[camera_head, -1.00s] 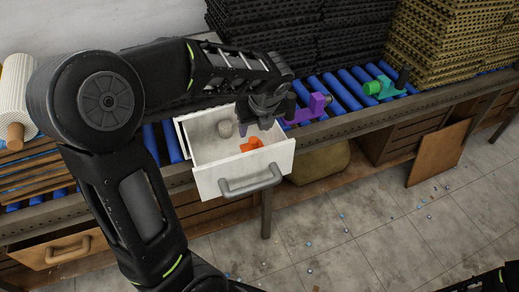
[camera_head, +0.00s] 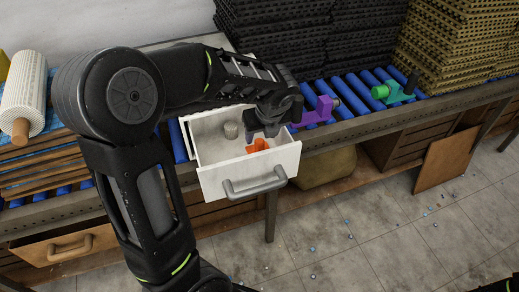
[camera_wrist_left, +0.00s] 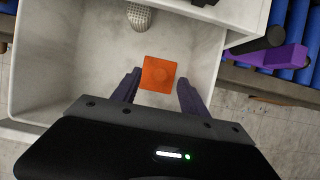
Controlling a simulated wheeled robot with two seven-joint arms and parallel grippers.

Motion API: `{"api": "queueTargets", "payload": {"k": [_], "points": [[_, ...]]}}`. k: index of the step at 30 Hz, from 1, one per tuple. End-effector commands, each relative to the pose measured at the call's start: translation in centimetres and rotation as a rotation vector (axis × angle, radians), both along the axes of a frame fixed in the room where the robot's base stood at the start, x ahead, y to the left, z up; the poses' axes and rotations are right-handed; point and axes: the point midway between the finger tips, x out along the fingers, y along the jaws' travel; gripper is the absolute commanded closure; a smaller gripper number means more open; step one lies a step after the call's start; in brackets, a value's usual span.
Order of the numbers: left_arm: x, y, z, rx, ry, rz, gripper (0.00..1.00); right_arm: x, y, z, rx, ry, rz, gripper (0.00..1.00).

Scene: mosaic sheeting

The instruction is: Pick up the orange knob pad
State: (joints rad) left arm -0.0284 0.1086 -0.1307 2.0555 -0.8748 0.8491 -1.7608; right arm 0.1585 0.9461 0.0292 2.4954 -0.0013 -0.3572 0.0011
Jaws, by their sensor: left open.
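The orange knob pad (camera_head: 257,145) lies in the open white drawer (camera_head: 229,182). In the left wrist view the pad (camera_wrist_left: 159,74) shows as an orange square with a round knob on its top. My left gripper (camera_head: 262,136) reaches down into the drawer over the pad. In the wrist view its two fingers (camera_wrist_left: 157,88) are open, one on each side of the near part of the pad, with gaps on both sides. I cannot tell the height of the fingertips above the pad. My right gripper is not seen.
A grey ribbed object (camera_head: 231,129) lies in the drawer, also seen in the wrist view (camera_wrist_left: 139,17). A purple tool (camera_head: 318,111) and a green tool (camera_head: 391,91) rest on the blue rollers to the right. The drawer walls stand close around.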

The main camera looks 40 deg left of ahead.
Motion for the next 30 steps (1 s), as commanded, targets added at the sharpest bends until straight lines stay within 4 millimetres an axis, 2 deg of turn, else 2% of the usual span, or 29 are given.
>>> {"api": "queueTargets", "payload": {"k": [5,12,15,30], "points": [[0.1,0.2,-0.9,0.000,0.004,0.002,0.49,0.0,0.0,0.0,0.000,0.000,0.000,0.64],[0.7,1.0,-4.3,0.000,0.004,0.000,0.49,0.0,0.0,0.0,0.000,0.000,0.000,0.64],[0.9,1.2,-4.9,0.000,0.002,-0.001,0.49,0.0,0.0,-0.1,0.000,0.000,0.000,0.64],[1.0,1.3,-5.0,0.000,0.000,0.000,0.49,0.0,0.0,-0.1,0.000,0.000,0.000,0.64]]}}
